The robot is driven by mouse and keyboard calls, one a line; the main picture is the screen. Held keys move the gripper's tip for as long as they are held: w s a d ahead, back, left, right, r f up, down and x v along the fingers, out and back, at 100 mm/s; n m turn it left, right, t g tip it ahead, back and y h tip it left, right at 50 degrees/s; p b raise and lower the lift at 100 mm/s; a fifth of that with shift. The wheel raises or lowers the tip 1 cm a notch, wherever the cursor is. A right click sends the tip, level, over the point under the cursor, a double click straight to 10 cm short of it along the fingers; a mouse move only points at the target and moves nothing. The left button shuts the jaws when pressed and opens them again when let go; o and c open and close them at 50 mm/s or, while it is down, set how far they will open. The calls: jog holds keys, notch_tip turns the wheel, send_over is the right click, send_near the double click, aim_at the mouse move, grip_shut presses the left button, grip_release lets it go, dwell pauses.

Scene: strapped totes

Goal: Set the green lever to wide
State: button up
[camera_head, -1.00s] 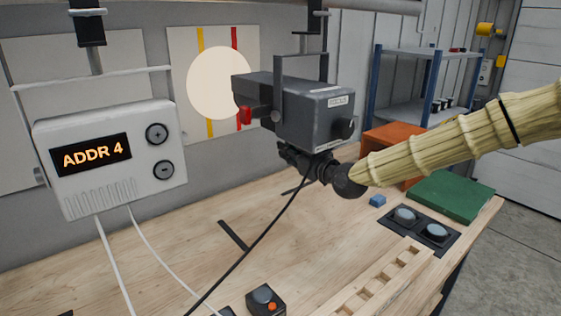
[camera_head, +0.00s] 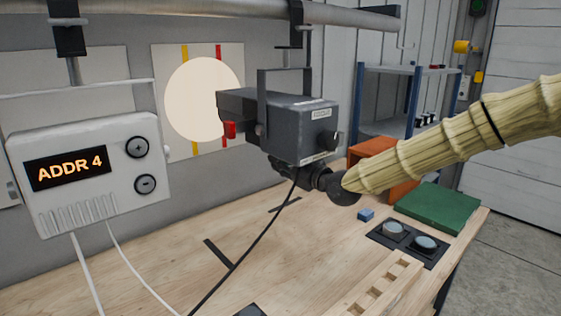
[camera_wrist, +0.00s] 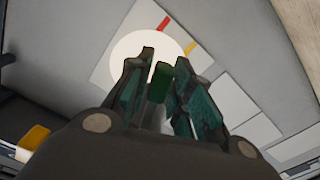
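A dark grey lamp (camera_head: 290,122) hangs from the overhead pipe and casts a pale round light spot (camera_head: 200,98) on a wall panel. The spot reaches past the yellow and red stripes on both sides. It also shows in the wrist view (camera_wrist: 124,50). The green lever (camera_wrist: 160,84) stands between my gripper's fingertips (camera_wrist: 162,66) in the wrist view, with a finger close against each side. The gripper looks shut on it. In the head view my gripper (camera_head: 295,172) is below the lamp, largely hidden, and the lever cannot be seen there.
A white box (camera_head: 90,172) reading ADDR 4 hangs at the left, with cables below. A black cable runs down from the lamp. The bench (camera_head: 290,240) holds a blue block (camera_head: 366,215), two round buttons (camera_head: 410,238), a green mat (camera_head: 438,207) and an orange box (camera_head: 380,160).

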jog(key=shift+o, duration=0.8)
jog(key=shift+r, duration=0.1)
jog(key=v, duration=1.2)
